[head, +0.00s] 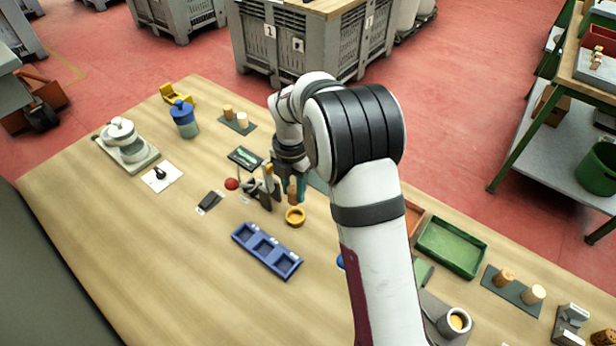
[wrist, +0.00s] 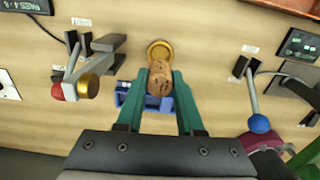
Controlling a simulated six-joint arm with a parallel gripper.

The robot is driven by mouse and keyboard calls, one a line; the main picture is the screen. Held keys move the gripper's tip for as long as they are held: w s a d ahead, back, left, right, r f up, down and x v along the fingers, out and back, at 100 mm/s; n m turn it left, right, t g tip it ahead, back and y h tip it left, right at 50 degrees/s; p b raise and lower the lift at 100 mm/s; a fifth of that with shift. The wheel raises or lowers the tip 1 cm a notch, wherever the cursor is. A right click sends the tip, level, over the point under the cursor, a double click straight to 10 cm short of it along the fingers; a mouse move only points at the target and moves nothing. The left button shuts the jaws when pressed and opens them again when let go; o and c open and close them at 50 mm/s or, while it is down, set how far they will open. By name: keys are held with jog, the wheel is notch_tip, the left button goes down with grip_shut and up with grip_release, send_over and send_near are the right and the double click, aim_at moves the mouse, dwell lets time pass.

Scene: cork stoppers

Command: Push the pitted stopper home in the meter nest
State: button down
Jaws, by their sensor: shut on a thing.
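My gripper (head: 295,192) is shut on a brown cork stopper with dark pits (wrist: 157,72). The stopper sits between the teal fingers and also shows in the head view (head: 291,193). In the wrist view, a meter with a red-knobbed lever (wrist: 58,90) and a tan-gold cylinder at its grey jaws stands to the left of my gripper. Another meter with a blue knob (wrist: 259,124) stands to the right. I cannot tell which meter holds the nest, and no stopper seat shows clearly. The held stopper is apart from both meters.
A green tray (head: 450,247) and two corks on a dark mat (head: 515,288) are at the right. The left front of the table is clear.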

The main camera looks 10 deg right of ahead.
aim_at(294, 203)
jog(key=shift+f, duration=2.65)
jog(key=shift+f, duration=1.25)
jog(key=shift+c, duration=2.3)
grip_release()
notch_tip(294, 203, up, 16)
jog(key=shift+f, duration=0.2)
jog(key=shift+r, duration=0.15)
